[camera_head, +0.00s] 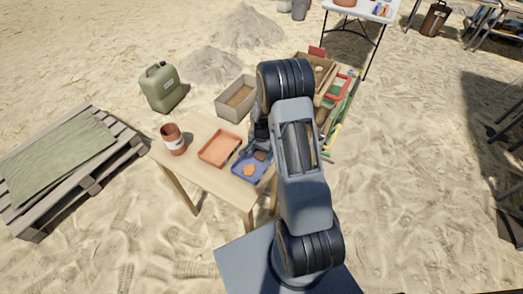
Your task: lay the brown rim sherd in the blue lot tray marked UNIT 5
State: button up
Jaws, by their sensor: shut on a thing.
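A blue tray (239,178) lies on the wooden table at its right side, partly hidden behind my arm. An orange piece (249,170) lies in it. My gripper (261,148) is over the far part of the blue tray, mostly hidden by my own arm. It is shut on a small dark brown sherd (261,155), which shows just below the fingers. I cannot tell whether the sherd touches the tray floor. No marking on the tray is legible.
An orange tray (219,149) sits left of the blue one, and a brown jar (173,139) stands at the table's left. Behind the table are a grey box (236,98) and a green jerrycan (162,88). A pallet (68,163) lies left.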

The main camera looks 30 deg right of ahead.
jog(key=o, duration=0.9)
notch_tip(320, 180, up, 11)
notch_tip(320, 180, up, 6)
jog(key=n, duration=0.2)
send_over(261, 153)
jog(key=s+a, duration=0.2)
jog(key=s+a+r+n+t, duration=0.2)
jog(key=s+a+r+n, duration=0.2)
jog(key=s, duration=0.3)
jog(key=s+a+r+n+t, duration=0.1)
jog(key=s+a+r+n, duration=0.3)
jog(key=s+r, duration=0.3)
jog(key=shift+s+a+n+t, duration=0.25)
jog(key=shift+s+n+t, duration=0.15)
jog(key=shift+s+n, duration=0.4)
jog(key=shift+w, duration=0.15)
